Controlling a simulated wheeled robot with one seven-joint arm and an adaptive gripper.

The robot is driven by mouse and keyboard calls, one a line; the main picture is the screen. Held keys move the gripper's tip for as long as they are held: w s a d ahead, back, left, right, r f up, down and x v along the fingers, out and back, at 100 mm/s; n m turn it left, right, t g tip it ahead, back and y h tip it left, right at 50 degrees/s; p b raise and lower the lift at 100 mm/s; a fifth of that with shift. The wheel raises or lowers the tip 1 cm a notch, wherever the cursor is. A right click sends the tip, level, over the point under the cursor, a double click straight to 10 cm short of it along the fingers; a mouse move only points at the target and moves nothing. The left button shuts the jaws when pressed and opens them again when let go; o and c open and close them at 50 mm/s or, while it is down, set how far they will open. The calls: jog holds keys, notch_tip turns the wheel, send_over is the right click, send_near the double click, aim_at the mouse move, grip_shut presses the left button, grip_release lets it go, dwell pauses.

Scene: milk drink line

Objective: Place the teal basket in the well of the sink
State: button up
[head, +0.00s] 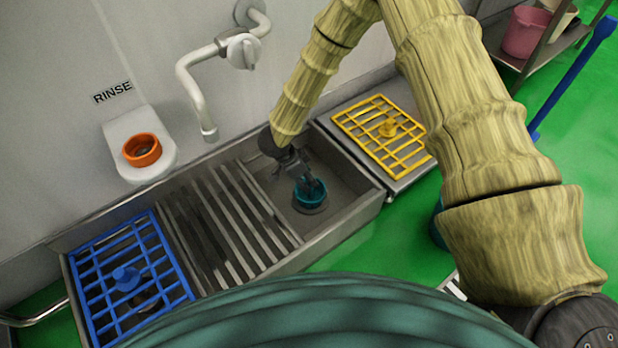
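The teal basket (311,199) is small and round. It is inside the sink well (343,178), low over a round grey fitting in the well's floor. I cannot tell whether it rests fully down. My gripper (311,184) reaches down into the well from the upper left, with its dark fingers at the middle of the basket. The fingers hide part of the basket, and whether they are closed on it is too small to tell.
A slatted metal drainboard (225,222) lies left of the well, with a blue rack (130,275) beyond it. A yellow rack (384,132) lies to the right. A tap (195,90) and an orange ring on a wall holder (142,150) are behind. A pink bucket (525,32) stands far right.

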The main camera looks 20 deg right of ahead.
jog(key=p+v, duration=0.3)
jog(key=v, duration=0.4)
jog(key=shift+r, duration=0.3)
